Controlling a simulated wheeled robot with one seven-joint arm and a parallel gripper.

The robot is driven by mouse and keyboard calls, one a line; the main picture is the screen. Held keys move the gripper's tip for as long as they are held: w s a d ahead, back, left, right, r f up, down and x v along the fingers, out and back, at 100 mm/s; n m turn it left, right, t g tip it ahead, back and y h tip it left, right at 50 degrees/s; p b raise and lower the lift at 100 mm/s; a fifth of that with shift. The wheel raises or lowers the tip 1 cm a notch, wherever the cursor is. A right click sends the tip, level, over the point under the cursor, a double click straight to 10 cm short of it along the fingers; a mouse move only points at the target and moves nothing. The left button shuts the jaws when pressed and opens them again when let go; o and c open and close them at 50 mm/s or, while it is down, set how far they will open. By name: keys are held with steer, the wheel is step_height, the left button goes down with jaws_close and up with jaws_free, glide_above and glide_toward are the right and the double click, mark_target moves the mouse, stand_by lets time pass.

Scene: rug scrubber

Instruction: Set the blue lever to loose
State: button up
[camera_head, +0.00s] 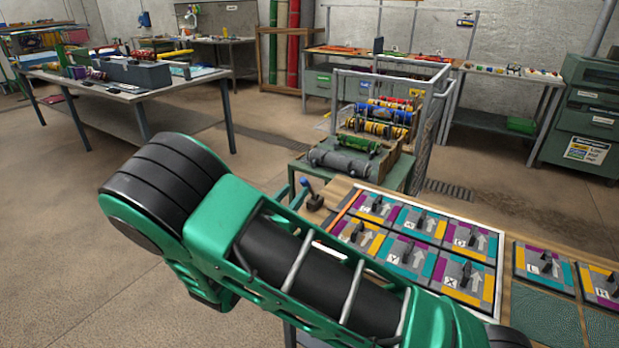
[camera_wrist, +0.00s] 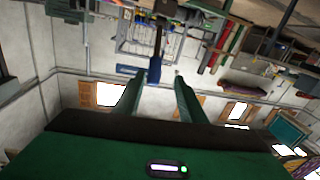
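The blue lever (camera_head: 306,184) stands at the left end of the wooden bench, a blue knob on a dark stem and base. In the wrist view, which is upside down, a dark stem with a blue end (camera_wrist: 154,74) appears to be this lever. My gripper (camera_wrist: 159,77) is open, with its two green fingers apart. The blue end shows between the fingertips in that picture; I cannot tell whether they touch it. In the head view my green and black arm covers the foreground and hides most of the gripper. The lever's markings are not readable.
A white-framed panel (camera_head: 497,262) with several dark switches lies right of the lever, with smaller panels (camera_head: 545,268) beyond. A railed cart (camera_head: 410,168) holding colored rolls stands behind. A grey table (camera_head: 140,92) is at back left. Open floor (camera_head: 60,230) lies at left.

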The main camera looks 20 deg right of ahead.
mark_target(310, 189)
steer(key=x, duration=1)
steer(key=shift+s+d, duration=0.15)
steer(key=shift+d, duration=0.35)
jaws_close()
